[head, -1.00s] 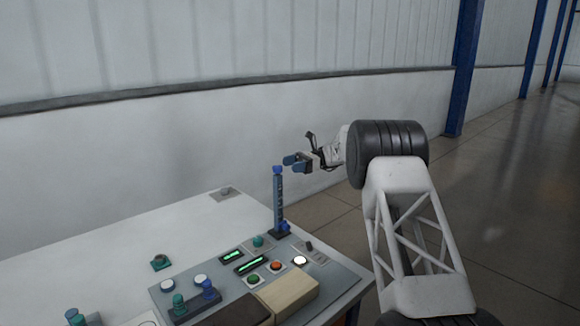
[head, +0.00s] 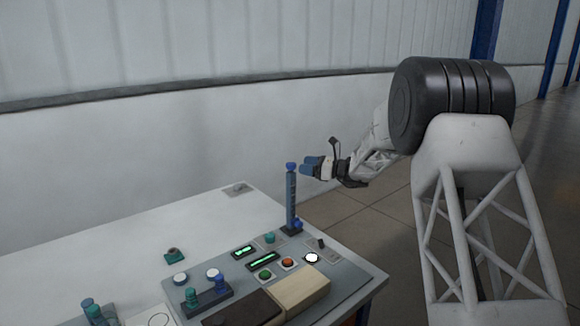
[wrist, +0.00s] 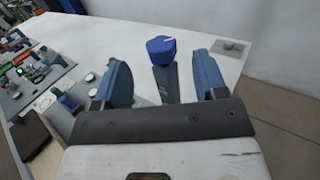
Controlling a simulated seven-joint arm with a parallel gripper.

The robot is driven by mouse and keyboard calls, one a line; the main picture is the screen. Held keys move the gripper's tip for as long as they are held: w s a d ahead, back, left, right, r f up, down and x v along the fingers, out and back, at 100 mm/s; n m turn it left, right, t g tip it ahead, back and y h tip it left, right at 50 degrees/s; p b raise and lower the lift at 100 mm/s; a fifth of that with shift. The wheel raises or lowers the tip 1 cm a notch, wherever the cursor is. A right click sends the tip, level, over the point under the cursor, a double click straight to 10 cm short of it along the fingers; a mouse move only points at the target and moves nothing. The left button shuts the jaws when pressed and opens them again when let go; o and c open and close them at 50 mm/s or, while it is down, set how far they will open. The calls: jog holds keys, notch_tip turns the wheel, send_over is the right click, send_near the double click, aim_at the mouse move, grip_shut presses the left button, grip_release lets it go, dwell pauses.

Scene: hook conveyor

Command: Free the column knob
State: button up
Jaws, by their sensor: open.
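The blue column (head: 291,200) stands upright on the grey panel near the table's right edge, with a blue knob (head: 291,166) on its top and another blue knob (head: 298,223) low on its right side. My gripper (head: 308,166) is just right of the column top in the head view. In the wrist view my gripper (wrist: 164,80) is open, with its two blue fingers apart. The top knob (wrist: 161,49) and the column (wrist: 166,84) show between and beyond the fingers. I cannot tell whether a finger touches the column.
The grey panel (head: 345,275) carries green displays, lit buttons, a wooden block (head: 300,287) and a dark block (head: 243,309). A bracket with green and blue knobs (head: 207,300) stands in front left. The white table (head: 200,222) behind is mostly clear.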

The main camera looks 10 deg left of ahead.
aim_at(295, 166)
jog(key=shift+s+d+f+m+t+h, duration=0.35)
jog(key=shift+s+d+m+t, duration=0.2)
jog(key=shift+m+t, duration=0.4)
jog(key=shift+a, duration=0.2)
jog(key=shift+x, duration=3.8)
jog(key=shift+d+n, duration=0.1)
jog(key=shift+n, duration=0.15)
jog(key=c, duration=0.9)
